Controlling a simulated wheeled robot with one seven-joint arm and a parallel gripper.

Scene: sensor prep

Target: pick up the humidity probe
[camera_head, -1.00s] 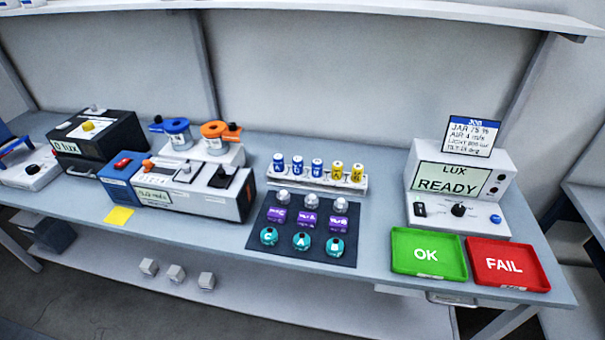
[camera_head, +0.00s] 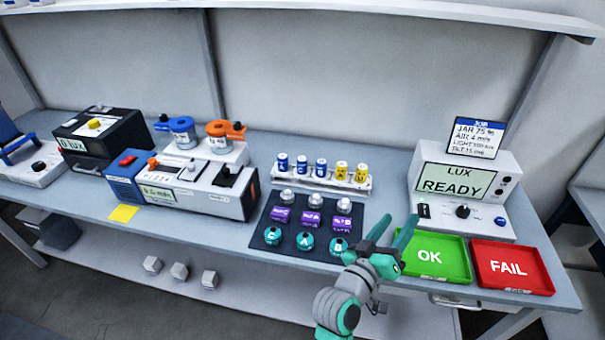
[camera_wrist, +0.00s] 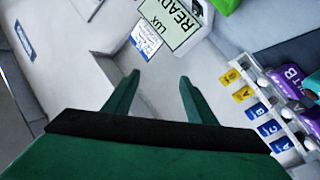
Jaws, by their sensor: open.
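A dark mat (camera_head: 259,240) on the bench holds three rows of small sensor parts: silver-topped ones (camera_head: 287,195), purple ones (camera_head: 281,215) and teal round ones (camera_head: 273,236). The teal ones carry letters C, A and B. I cannot tell which is the humidity probe. A purple part (camera_wrist: 293,82) shows at that view's right edge.
A vial rack (camera_head: 320,182) stands behind the mat. The LUX READY box (camera_head: 458,190), job card (camera_head: 474,137), green OK tray (camera_head: 431,276) and red FAIL tray (camera_head: 510,287) stand at right. Instruments with blue and orange-lidded jars (camera_head: 220,142) stand left. An upper shelf overhangs the back.

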